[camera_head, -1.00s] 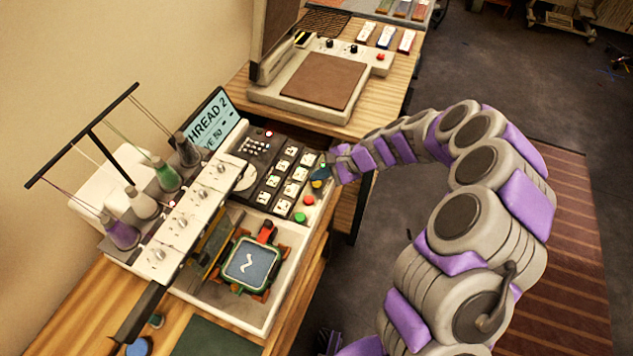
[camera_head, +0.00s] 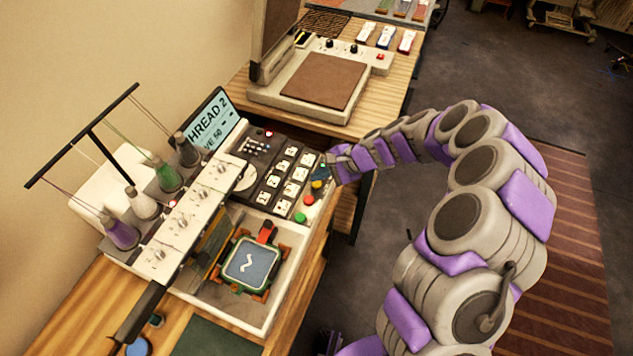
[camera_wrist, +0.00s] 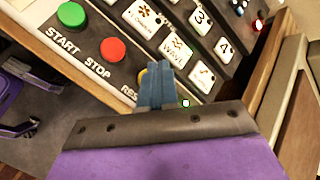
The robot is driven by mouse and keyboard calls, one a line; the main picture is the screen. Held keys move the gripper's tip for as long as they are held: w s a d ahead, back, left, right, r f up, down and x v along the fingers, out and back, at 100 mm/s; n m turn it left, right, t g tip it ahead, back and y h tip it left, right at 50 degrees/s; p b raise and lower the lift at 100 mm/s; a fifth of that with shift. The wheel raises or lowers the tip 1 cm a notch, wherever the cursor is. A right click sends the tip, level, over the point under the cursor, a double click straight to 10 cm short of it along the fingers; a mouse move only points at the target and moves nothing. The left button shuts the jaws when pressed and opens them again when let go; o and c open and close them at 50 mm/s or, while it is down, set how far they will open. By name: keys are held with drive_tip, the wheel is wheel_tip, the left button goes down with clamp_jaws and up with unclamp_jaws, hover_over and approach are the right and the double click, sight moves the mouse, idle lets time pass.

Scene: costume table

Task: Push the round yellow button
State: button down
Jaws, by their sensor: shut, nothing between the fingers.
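The round yellow button (camera_wrist: 142,76) shows as a small yellow sliver in the wrist view, mostly hidden behind my fingers. In the head view the yellow button (camera_head: 317,184) is at the right edge of the embroidery machine's control panel, just beyond the red button. My gripper (camera_wrist: 157,70) is shut and empty, with its blue-grey fingers together over the button's right side. In the head view my gripper (camera_head: 323,172) is at the panel's edge beside the yellow button. Whether the fingers touch the button cannot be told.
A red STOP button (camera_wrist: 113,50) and a green START button (camera_wrist: 71,15) lie left of my fingers. White pattern keys (camera_wrist: 175,48) are close by. The embroidery hoop (camera_head: 250,264) and thread spools (camera_head: 122,233) are at the front left. A heat press (camera_head: 315,85) stands behind.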

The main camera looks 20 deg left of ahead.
sight(320, 184)
drive_tip(key=shift+f, duration=0.15)
drive_tip(key=shift+f, duration=0.2)
drive_tip(key=shift+f+b, duration=0.3)
drive_tip(key=shift+f, duration=0.1)
idle(0.8)
drive_tip(key=shift+r, duration=0.15)
drive_tip(key=shift+r+p, duration=0.6)
drive_tip(key=shift+r, duration=0.1)
drive_tip(key=shift+r+p, duration=1.7)
drive_tip(key=shift+r, duration=0.85)
